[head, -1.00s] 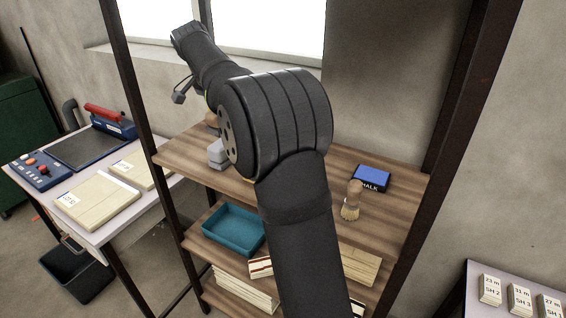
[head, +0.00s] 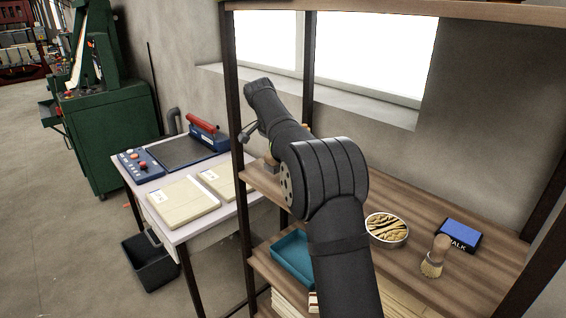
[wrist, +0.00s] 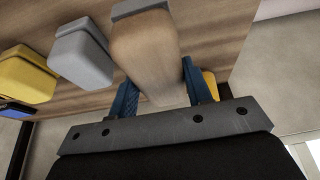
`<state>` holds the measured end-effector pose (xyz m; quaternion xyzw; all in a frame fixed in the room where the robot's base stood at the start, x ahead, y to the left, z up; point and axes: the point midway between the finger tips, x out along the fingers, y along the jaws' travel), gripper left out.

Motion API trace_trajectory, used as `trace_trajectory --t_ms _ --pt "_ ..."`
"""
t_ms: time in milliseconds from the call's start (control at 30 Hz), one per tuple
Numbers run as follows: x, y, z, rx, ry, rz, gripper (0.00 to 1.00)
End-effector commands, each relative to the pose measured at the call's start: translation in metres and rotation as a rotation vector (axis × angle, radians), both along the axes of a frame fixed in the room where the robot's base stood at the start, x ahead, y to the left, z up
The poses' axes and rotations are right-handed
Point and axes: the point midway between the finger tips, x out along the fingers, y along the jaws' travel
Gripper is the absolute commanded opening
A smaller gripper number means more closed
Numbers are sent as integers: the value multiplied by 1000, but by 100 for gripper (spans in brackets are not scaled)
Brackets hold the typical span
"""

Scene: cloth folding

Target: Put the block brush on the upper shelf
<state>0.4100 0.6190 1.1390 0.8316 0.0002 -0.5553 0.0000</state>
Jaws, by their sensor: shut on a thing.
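The block brush (wrist: 145,50), a pale wooden block with a grey strip along one edge, is between the two blue fingers of my gripper (wrist: 160,95) in the wrist view. My gripper is shut on it. In the head view, my arm covers most of the gripper and brush; a small tan part (head: 271,164) shows beside the left shelf post. The shelf unit has a top board (head: 420,9), a wooden board (head: 470,271) below it at arm height, and a lower level. I cannot tell whether the brush touches a board.
A grey block (wrist: 82,55) and a yellow block (wrist: 24,75) are beside the brush. A round tin (head: 387,229), a round brush (head: 435,257) and a blue chalk box (head: 460,235) stand right of my arm. A teal tray (head: 292,256) is below. Dark posts (head: 238,110) bound the shelf.

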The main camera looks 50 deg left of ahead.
Motion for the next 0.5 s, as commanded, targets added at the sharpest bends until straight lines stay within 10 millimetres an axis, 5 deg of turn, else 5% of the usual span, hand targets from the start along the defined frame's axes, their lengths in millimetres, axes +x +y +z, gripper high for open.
trace_trajectory --t_ms 333,500 --pt "-1 1 -38 -1 0 0 20" --pt "-1 1 -41 1 -1 -1 20"
